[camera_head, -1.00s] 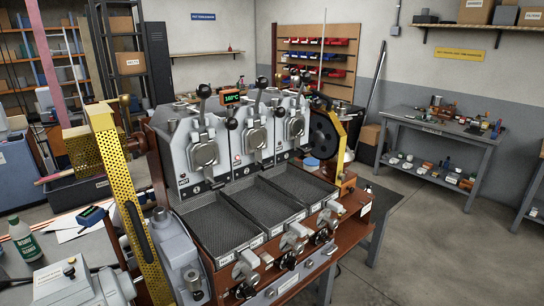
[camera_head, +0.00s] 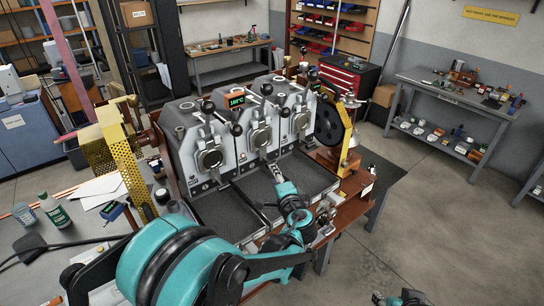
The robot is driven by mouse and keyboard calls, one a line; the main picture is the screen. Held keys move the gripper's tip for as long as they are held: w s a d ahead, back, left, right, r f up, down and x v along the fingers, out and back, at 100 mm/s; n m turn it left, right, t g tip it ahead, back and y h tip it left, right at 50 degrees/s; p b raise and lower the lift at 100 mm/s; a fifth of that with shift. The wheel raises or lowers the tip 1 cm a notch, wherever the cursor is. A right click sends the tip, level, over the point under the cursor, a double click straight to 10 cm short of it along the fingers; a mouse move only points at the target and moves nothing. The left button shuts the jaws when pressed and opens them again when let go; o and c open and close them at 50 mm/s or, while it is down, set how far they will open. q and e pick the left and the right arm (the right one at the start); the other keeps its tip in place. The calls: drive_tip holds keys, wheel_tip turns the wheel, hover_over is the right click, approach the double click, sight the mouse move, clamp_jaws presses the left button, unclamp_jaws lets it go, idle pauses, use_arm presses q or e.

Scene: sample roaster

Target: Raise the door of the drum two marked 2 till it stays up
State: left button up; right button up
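The roaster has three grey drum units in a row. The middle one, which I take as drum two (camera_head: 247,120), has a round-faced door (camera_head: 261,137) that is down over its front; its number is too small to read. My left arm reaches in from the lower left over the trays. My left gripper (camera_head: 272,169) is just below and in front of the middle door, with no clear contact. Whether its fingers are open or shut is too small to tell. A dark part at the bottom edge seems to be my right gripper (camera_head: 398,298), away from the roaster and mostly cut off.
Black mesh trays (camera_head: 222,213) lie in front of the drums. A yellow perforated guard (camera_head: 125,165) stands at the left and a black wheel (camera_head: 330,122) at the right. A green bottle (camera_head: 55,212) stands on the left bench. Floor at the right is open.

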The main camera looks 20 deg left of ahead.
sight(272, 162)
use_arm(q)
drive_tip(key=shift+m, duration=0.3)
drive_tip(key=x, duration=0.8)
drive_tip(key=shift+w+d+r, duration=0.2)
drive_tip(key=shift+w+d, duration=0.1)
drive_tip(key=shift+d, duration=0.05)
drive_tip(key=shift+s, duration=0.1)
clamp_jaws()
